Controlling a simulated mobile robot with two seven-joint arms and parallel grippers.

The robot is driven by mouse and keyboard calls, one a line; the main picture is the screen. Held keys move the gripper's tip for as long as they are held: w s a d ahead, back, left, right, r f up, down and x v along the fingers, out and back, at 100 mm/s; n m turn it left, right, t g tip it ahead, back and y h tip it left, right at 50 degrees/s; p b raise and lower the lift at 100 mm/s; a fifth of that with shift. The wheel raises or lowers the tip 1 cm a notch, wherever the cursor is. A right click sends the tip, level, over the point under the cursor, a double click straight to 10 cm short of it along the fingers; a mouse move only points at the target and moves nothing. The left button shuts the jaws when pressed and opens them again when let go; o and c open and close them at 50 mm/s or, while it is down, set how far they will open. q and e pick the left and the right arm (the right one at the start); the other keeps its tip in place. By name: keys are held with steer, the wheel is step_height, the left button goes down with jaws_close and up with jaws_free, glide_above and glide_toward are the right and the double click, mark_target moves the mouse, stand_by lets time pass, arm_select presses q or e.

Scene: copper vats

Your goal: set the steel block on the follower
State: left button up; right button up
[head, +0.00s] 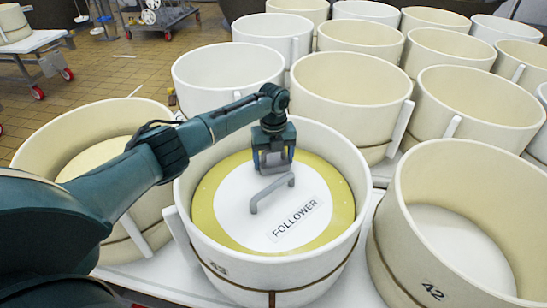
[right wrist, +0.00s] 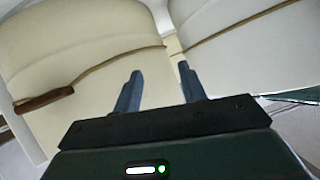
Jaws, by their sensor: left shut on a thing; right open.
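The follower (head: 229,205) is a pale disc with a yellow rim, a grey bar handle (head: 272,193) and a label reading FOLLOWER. It lies inside the white vat (head: 330,262) in the middle of the head view. My left gripper (head: 274,165) is over the far part of the follower, just behind the handle. It is shut on a small grey piece, which looks like the steel block (head: 273,158) and is mostly hidden by the fingers. I cannot tell whether the block touches the disc. My right gripper (right wrist: 160,69) is open and empty in the right wrist view.
Several cream and white vats crowd around, including one marked 42 (head: 408,243) at right and one at left (head: 28,147). They stand on a white table (head: 172,284).

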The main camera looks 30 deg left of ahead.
arm_select(q)
steer(key=o, duration=1.7)
steer(key=shift+r, duration=0.2)
steer(key=shift+c, duration=0.2)
steer(key=o, duration=0.3)
steer(key=shift+f, duration=0.1)
steer(key=shift+s+f, duration=0.1)
steer(key=shift+f, duration=0.1)
step_height(320, 180, up, 14)
steer(key=shift+f+p, duration=0.2)
steer(key=shift+p, duration=0.4)
